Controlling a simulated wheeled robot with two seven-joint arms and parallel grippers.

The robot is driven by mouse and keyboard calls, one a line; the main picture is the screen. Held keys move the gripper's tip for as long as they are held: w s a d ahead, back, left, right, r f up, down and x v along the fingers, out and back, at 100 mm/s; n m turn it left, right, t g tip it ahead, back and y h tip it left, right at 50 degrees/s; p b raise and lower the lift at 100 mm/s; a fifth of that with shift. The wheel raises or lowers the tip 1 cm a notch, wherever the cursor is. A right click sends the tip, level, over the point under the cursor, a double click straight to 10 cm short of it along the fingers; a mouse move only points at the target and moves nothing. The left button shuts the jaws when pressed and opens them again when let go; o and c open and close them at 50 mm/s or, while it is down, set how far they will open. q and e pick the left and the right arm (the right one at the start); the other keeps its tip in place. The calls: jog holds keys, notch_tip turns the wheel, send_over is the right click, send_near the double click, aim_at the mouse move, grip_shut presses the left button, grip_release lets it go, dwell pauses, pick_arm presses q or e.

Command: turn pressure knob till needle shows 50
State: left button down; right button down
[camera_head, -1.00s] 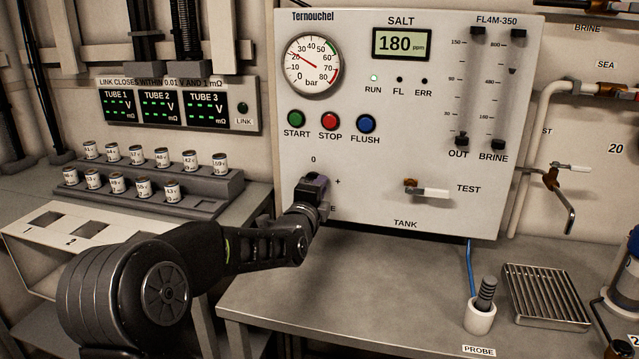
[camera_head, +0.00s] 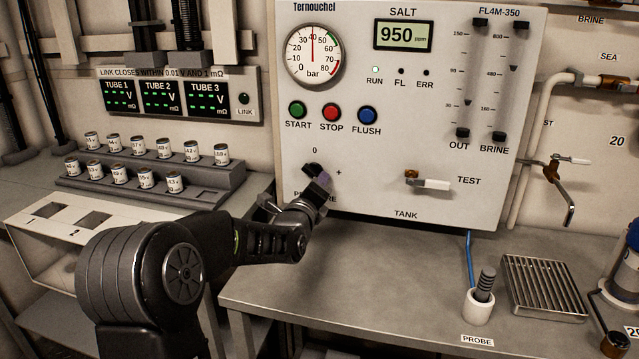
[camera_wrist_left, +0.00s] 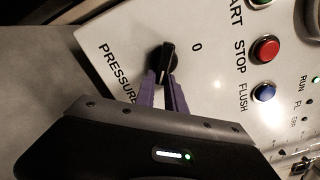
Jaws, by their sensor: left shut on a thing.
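The pressure gauge (camera_head: 313,65) is on the upper left of the white panel. Its red needle points almost straight up, at about 40 bar. The black pressure knob (camera_head: 312,170) sits low on the panel, with "0" above it and "+" to its right. It also shows in the left wrist view (camera_wrist_left: 168,52). My left gripper (camera_head: 319,184) is shut on the knob and partly covers it and the "PRESSURE" label. In the left wrist view its purple fingers (camera_wrist_left: 167,90) reach the knob's bar. My right gripper is out of view.
The salt display (camera_head: 403,36) reads 950 ppm. Start, stop and flush buttons (camera_head: 366,115) sit above the knob. The test lever (camera_head: 430,183) sticks out to its right. A probe holder (camera_head: 479,305) and a metal rack (camera_head: 542,287) stand on the bench.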

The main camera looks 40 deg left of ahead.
pick_arm(q)
jog(key=c, duration=1.4)
grip_release()
jog(key=shift+s, duration=0.15)
jog(key=v, duration=0.7)
jog(key=shift+s+d, duration=0.15)
jog(key=shift+s, duration=0.1)
